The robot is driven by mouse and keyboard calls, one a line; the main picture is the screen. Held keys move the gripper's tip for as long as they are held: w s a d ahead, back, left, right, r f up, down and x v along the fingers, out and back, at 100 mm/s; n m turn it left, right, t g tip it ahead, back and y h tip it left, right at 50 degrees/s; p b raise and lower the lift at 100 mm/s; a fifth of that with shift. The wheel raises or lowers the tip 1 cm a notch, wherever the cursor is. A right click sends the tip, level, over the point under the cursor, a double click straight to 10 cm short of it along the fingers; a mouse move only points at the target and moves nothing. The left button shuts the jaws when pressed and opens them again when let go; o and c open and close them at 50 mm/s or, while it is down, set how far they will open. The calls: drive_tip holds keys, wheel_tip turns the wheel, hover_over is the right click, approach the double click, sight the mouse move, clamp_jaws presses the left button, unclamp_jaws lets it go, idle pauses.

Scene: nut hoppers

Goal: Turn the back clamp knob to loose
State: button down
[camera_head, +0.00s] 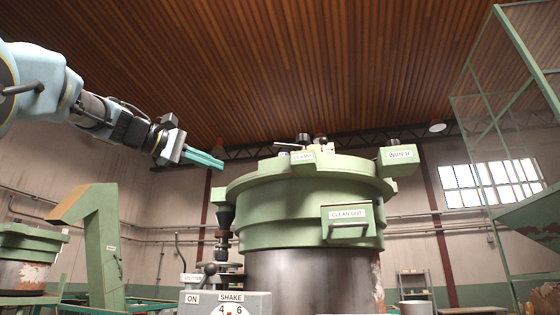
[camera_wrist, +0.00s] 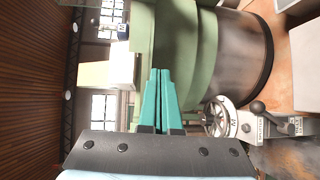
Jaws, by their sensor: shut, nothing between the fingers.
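A round green hopper (camera_head: 300,195) with a steel lower drum stands in the middle of the head view. A plate on its rim reads what looks like CLAMP (camera_head: 302,156), with small dark knob-like parts (camera_head: 303,138) above it on the lid. I cannot tell which of these, if any, is the back clamp knob, or how it is set. My gripper (camera_head: 221,163), with green fingers, is shut and empty, up and left of the hopper rim, apart from it. In the wrist view the shut fingers (camera_wrist: 160,72) point toward the green hopper side (camera_wrist: 178,45).
A WIPER box (camera_head: 398,155) juts from the hopper's right, and a CLEAN OUT door (camera_head: 348,222) faces front. A SHAKE panel (camera_head: 225,302) stands below. A handwheel (camera_wrist: 220,117) shows in the wrist view. Mesh guarding (camera_head: 510,110) stands right. Air above the hopper is clear.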

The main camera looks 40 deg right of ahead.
drive_tip(key=s+d+r+m+g, duration=0.2)
drive_tip(key=s+r+g, duration=0.1)
drive_tip(key=s+r, duration=0.3)
drive_tip(key=p+x, duration=0.3)
drive_tip(key=x, duration=0.6)
drive_tip(key=shift+w+h+p, duration=0.35)
drive_tip(key=shift+h, duration=0.05)
drive_tip(key=shift+r+t, duration=0.1)
drive_tip(key=shift+t, duration=0.3)
